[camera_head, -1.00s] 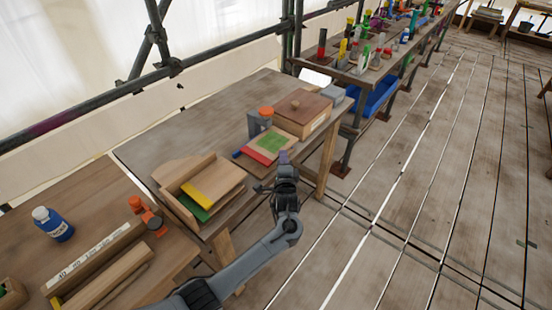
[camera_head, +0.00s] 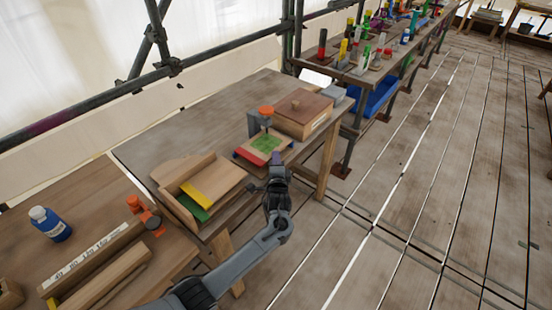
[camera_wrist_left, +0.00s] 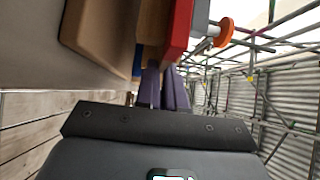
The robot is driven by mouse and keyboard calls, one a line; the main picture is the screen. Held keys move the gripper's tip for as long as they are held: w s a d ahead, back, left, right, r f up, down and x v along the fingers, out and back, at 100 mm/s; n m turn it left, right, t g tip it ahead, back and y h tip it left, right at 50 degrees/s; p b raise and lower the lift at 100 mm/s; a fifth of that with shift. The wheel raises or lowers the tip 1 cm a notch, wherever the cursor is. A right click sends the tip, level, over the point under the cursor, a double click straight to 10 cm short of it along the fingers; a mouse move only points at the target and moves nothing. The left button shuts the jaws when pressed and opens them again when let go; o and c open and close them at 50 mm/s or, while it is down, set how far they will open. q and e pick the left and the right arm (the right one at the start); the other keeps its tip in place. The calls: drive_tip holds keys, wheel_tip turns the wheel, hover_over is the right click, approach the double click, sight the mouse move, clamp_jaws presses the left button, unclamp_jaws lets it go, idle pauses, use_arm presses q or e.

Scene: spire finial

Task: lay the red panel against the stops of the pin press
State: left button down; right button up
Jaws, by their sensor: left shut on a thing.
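The pin press (camera_head: 257,124) is a grey upright with an orange knob, at the back edge of a board on the bench. The red panel (camera_head: 249,156) shows as a red strip along the front of the press board, beside a green patch (camera_head: 266,143). My left gripper (camera_head: 277,158) is at the front right of it. In the left wrist view, the purple fingers (camera_wrist_left: 163,85) are shut with their tips at the lower edge of red (camera_wrist_left: 179,30) and tan pieces. The grip itself and the stops are hard to make out. My right gripper is not in view.
A lidded wooden box (camera_head: 303,112) stands just right of the press. A wooden tray (camera_head: 222,171) with yellow and green pieces lies to the left. A blue bottle (camera_head: 50,224) stands on the near bench. Bare bench top (camera_head: 190,125) lies behind the tray.

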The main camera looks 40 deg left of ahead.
use_arm(q)
drive_tip(key=c, duration=1.2)
unclamp_jaws()
drive_tip(key=shift+c, duration=0.2)
